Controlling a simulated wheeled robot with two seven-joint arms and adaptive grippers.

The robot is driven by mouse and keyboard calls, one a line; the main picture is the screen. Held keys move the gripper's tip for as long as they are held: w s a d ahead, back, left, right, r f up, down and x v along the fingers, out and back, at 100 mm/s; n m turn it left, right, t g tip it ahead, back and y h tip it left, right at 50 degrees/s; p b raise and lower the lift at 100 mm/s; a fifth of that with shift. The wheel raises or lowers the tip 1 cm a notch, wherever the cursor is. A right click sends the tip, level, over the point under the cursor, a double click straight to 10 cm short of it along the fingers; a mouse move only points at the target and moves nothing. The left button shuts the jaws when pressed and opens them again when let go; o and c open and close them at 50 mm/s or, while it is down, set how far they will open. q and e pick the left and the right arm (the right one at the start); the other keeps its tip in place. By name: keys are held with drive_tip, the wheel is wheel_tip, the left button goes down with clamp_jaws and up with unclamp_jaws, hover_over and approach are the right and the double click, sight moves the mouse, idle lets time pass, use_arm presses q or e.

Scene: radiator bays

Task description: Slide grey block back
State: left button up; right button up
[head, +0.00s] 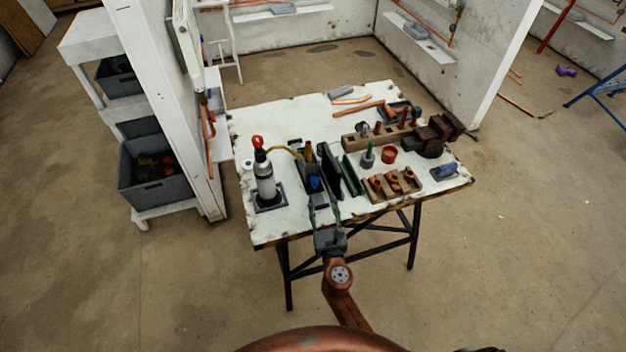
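A small light grey block (341,92) lies near the back edge of the worn white bench top (285,125). My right gripper (324,200) reaches over the bench's front edge with its two fingers apart, pointing toward the back. It is well in front of the light grey block. Between its fingertips, or just beyond them, is a small blue item (315,183) beside a dark grey holder (298,178); I cannot tell whether they touch. My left gripper is not in view.
A torch bottle with a red top (265,178) stands left of my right gripper. Upright dark plates (330,172) stand just right of it. A wooden fitting rack (385,190), a wooden rail (360,140) and a vise (435,135) fill the right side. The bench's back left is clear.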

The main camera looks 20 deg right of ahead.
sight(315, 185)
drive_tip(key=w, duration=0.6)
drive_tip(key=shift+w+a+r+b, duration=0.1)
drive_tip(key=shift+w+a+b, duration=0.15)
drive_tip(key=shift+b, duration=0.1)
drive_tip(key=shift+w+d, duration=0.1)
drive_tip(key=shift+w, duration=0.4)
drive_tip(key=shift+c, duration=0.6)
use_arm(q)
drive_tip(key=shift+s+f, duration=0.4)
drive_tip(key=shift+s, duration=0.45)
use_arm(e)
clamp_jaws()
